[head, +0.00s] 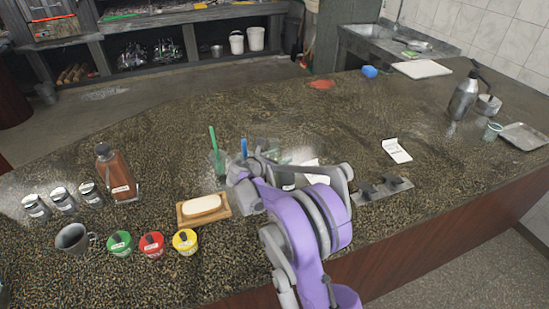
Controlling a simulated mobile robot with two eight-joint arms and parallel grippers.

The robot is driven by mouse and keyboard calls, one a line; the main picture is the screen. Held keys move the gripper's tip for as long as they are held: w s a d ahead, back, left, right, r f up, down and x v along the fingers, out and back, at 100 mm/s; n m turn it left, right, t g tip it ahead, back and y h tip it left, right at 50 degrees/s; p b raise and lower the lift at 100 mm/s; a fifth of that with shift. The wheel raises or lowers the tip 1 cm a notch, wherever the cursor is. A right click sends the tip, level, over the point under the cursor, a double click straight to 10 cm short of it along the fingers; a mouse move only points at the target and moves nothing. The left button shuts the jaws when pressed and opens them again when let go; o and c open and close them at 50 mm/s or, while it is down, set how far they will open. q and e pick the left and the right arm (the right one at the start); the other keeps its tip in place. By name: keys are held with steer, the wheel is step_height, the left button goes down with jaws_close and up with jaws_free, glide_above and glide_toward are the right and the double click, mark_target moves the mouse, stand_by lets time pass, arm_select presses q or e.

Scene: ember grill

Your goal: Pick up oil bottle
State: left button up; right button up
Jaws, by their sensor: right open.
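A glass bottle (117,172) with reddish-brown contents, a dark cap and a pale label stands upright on the left part of the speckled counter (330,120). It looks like the oil bottle, but its label is too small to read. My right gripper (244,172) is over the middle of the counter, well to the right of that bottle and apart from it. It is open, and I see nothing held in it. My right arm hides part of the counter behind it. My left gripper is not in view.
Several silver-lidded shakers (63,200) stand left of the bottle. A mug (73,238) and green, red and yellow tubs (151,244) are in front. A wooden tray (224,213) with a pale block and a glass with a green stick (212,138) lie nearer my gripper.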

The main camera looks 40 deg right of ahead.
jaws_close()
steer(key=shift+r, duration=0.1)
stand_by(0.4)
